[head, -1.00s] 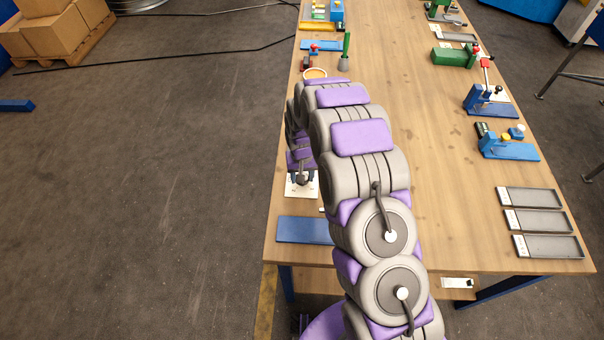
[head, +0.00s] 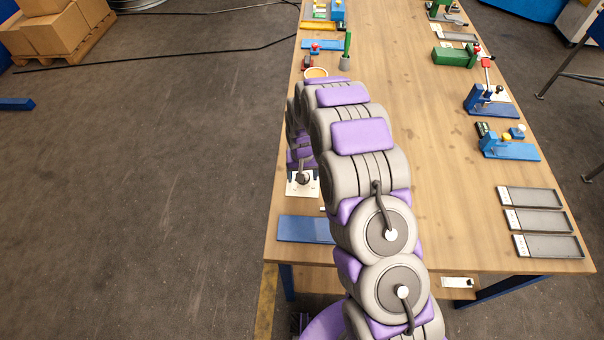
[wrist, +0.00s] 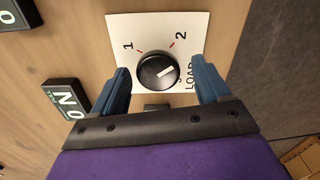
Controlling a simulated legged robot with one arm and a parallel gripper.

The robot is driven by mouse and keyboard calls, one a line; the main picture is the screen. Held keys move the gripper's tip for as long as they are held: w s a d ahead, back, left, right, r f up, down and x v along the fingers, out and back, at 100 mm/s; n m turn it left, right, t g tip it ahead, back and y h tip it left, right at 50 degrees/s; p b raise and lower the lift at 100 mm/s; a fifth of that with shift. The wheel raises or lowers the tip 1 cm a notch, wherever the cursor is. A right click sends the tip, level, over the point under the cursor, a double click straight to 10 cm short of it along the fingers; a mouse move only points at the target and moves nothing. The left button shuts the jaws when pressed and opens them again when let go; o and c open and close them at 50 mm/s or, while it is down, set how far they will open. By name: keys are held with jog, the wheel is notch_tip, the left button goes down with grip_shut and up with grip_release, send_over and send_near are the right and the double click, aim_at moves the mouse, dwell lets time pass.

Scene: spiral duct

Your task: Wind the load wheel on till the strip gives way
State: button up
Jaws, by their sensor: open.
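The load wheel is a round black knob (wrist: 157,71) with a white mark, on a white plate (wrist: 150,24) printed LOAD with 1 and 2. The mark points right and slightly up, below the 2. In the head view the plate (head: 293,189) lies at the table's left edge with the dark knob (head: 303,178) on it. My gripper (wrist: 160,67) is open, with one blue finger on each side of the knob and a visible gap to both. My arm hides most of the gripper in the head view. I cannot pick out the strip.
A dark display (wrist: 66,98) with N and 0 lies left of the knob, and another (wrist: 14,12) at the upper left. A blue plate (head: 304,230) lies nearer on the wooden table (head: 450,190). Grey trays (head: 540,220) stand at the right; the table's middle is clear.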

notch_tip(320, 180, up, 17)
jog(key=p, duration=0.1)
dwell(0.5)
jog(key=shift+r, duration=0.2)
jog(key=s+d+r+b, duration=0.1)
jog(key=s+d+r, duration=0.4)
jog(key=s, duration=0.4)
jog(key=s+d+r+b, duration=0.1)
jog(key=s+d+r, duration=0.45)
jog(key=s, duration=0.35)
jog(key=s+d+g+b, duration=0.1)
jog(key=s+d, duration=0.1)
jog(key=s, duration=0.9)
jog(key=s+d+m+b, duration=0.1)
jog(key=s+d, duration=0.2)
jog(key=s, duration=0.8)
jog(key=shift+d+f+g, duration=0.2)
jog(key=shift+d+g, duration=0.15)
jog(key=shift+g, duration=0.05)
jog(key=shift+w, duration=0.15)
